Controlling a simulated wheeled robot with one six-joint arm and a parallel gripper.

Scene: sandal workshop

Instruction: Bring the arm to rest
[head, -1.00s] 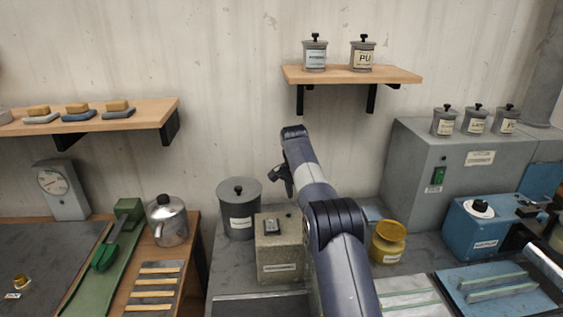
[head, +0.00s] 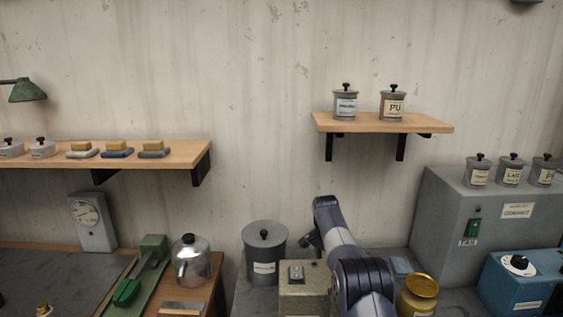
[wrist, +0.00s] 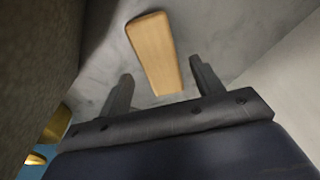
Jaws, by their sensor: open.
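My arm rises from the bottom of the head view and bends over behind a beige box. My gripper (head: 311,241) is a small dark shape at its far end, in front of the wall and beside the grey lidded bin. In the wrist view my gripper (wrist: 160,84) shows two dark fingers spread apart. A pale wooden block (wrist: 155,52) lies on a grey surface beyond the fingertips. It appears between the fingers in the picture, with gaps on both sides. No object is seen held.
The beige box (head: 303,291), grey bin (head: 264,252) and yellow jar (head: 419,297) stand close around my arm. A wall shelf (head: 381,123) with two labelled jars hangs above. A grey cabinet (head: 450,230) stands at the right, a metal pot (head: 190,262) at the left.

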